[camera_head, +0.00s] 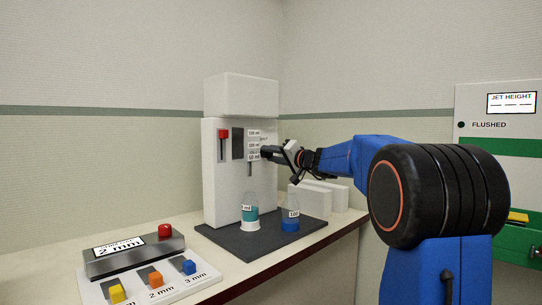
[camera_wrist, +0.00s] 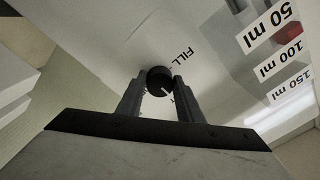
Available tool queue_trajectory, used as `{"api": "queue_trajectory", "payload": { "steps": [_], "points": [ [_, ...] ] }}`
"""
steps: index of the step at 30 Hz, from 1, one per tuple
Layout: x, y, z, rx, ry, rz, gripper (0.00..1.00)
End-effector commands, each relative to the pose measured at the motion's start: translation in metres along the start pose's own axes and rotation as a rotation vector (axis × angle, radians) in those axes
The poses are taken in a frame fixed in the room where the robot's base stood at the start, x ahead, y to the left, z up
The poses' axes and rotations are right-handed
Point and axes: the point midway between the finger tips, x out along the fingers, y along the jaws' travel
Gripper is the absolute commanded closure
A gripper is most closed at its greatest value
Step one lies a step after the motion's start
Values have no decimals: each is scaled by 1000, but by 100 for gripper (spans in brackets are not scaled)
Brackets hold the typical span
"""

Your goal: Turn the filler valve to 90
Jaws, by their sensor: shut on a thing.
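The filler valve is a small round black knob (camera_wrist: 160,78) with a short white mark, on the white face of the filler machine (camera_head: 241,93). In the wrist view the mark runs diagonally. The printed word FILL is beside the knob, and more lettering is partly covered. My gripper (camera_wrist: 158,90) is shut on the knob, one finger on each side. The angle of the knob cannot be read for certain.
A dark mat (camera_head: 226,238) in front of the machine carries a teal bottle (camera_head: 250,214) and a blue bottle (camera_head: 290,222). White blocks (camera_head: 311,201) stand right of them. A button panel (camera_head: 150,282) is at the front left. A red lever (camera_head: 223,133) is on the machine.

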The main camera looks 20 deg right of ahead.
Motion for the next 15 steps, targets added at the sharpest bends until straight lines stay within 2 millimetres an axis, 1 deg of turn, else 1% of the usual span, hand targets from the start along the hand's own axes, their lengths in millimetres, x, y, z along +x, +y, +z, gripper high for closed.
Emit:
{"api": "queue_trajectory", "payload": {
  "steps": [10, 11, 12, 13, 15],
  "points": [
    [0, 2, 2, 0, -3, 2, 89],
    [0, 2, 2, 0, -3, 2, 62],
    [0, 2, 2, 0, -3, 2, 53],
    [0, 2, 2, 0, -3, 2, 48],
    [0, 2, 1, 0, -2, 2, 48]
  ]
}}
